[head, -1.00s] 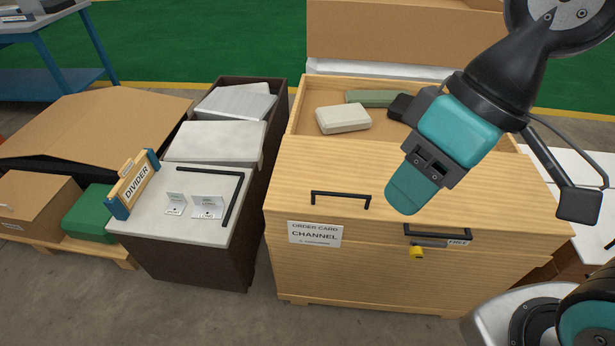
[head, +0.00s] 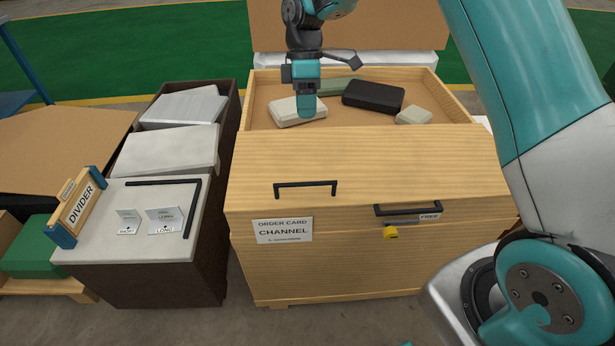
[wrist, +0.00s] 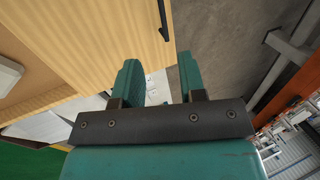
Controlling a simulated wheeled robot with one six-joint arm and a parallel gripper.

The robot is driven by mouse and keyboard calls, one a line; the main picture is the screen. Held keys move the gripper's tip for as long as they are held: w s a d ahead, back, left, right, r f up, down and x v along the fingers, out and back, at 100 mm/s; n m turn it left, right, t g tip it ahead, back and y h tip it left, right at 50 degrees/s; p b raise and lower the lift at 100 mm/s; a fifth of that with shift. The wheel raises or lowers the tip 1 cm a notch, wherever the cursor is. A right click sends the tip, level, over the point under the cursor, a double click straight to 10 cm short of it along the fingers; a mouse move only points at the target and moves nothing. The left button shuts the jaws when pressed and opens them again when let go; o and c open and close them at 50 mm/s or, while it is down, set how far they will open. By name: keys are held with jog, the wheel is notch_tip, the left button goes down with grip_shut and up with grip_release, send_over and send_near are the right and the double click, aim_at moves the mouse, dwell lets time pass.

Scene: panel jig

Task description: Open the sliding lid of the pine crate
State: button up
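The pine crate (head: 330,270) stands in the middle of the head view. Its wooden lid (head: 370,155) covers the front part of the top and leaves the back part open. A black bar handle (head: 305,187) is on the lid's front left; a black handle also shows in the wrist view (wrist: 163,20). My gripper (head: 306,112) points down and appears over the open back part, in front of a white box; its height is unclear. In the wrist view its two teal fingers (wrist: 157,75) are apart with nothing between them. It is clear of the handle.
In the crate lie a white box (head: 297,111), a black box (head: 373,96), a beige block (head: 413,116) and a green block (head: 340,87). A dark cabinet (head: 160,265) with a divider (head: 80,205) stands left.

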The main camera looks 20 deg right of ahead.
send_over(307, 194)
notch_tip(307, 194, down, 16)
jog(key=shift+r, duration=0.1)
grip_shut()
